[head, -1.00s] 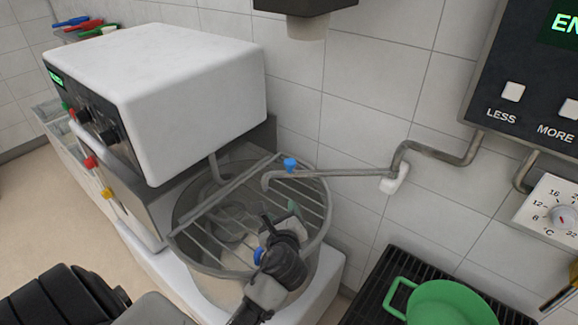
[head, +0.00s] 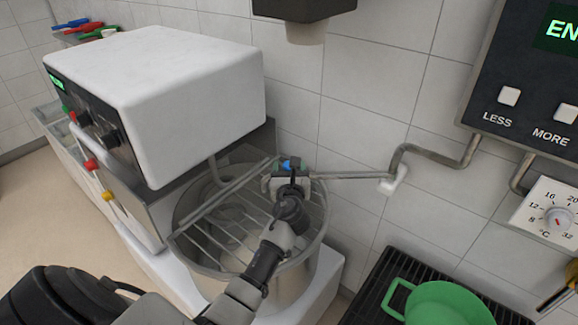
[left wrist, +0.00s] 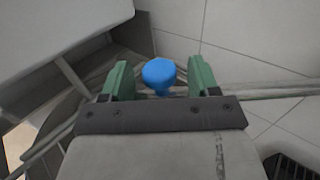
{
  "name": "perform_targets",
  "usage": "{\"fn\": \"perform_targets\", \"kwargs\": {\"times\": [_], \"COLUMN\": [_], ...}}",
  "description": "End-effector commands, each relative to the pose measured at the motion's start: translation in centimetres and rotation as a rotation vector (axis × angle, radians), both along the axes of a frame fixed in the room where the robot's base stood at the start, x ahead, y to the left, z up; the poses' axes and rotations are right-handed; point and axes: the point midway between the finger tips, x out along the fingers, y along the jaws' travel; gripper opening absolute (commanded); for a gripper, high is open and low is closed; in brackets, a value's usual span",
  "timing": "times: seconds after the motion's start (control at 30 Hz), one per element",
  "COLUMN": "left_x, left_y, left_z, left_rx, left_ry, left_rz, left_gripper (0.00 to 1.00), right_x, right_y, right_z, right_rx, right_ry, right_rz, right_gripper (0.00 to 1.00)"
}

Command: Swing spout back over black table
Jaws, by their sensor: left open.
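The metal spout (head: 350,176) runs from the wall out over the mixer bowl (head: 185,215). Its blue knob (head: 287,164) shows near its free end. My left gripper (head: 288,172) is at the knob above the bowl's wire guard. In the left wrist view, the blue knob (left wrist: 159,73) stands between the two green fingers of the left gripper (left wrist: 158,82), with a gap on each side. The gripper is open. The spout pipe (left wrist: 280,92) passes beyond it to the right. The black table (head: 375,295) is at the lower right. My right gripper is not seen.
A green pan (head: 440,303) stands on the black table. The white mixer housing (head: 165,85) is left of the bowl. A control panel (head: 530,90) and a dial (head: 555,217) are on the right wall. A dark dispenser (head: 300,8) hangs above the bowl.

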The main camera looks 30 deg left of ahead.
Motion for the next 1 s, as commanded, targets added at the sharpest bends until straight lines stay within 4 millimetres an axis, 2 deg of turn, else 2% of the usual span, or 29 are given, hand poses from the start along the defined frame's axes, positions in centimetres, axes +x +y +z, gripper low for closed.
{"fn": "perform_targets", "kwargs": {"times": [0.13,0.4,0.8,1.0], "left_x": [0.67,0.72,0.69,0.6], "left_y": [0.46,0.51,0.49,0.4], "left_z": [0.01,-0.02,-0.02,-0.04], "left_rx": [-0.001,-0.001,-0.001,-0.001], "left_ry": [-0.001,0.0,0.0,0.0], "left_rz": [0.0,0.0,0.0,0.004], "left_gripper": [0.61,0.59,0.0,0.0], "right_x": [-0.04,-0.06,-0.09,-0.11], "right_y": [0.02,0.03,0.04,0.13], "right_z": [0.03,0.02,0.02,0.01], "right_rx": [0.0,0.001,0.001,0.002], "right_ry": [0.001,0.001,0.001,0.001], "right_rz": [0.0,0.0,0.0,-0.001], "right_gripper": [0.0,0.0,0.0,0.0]}}
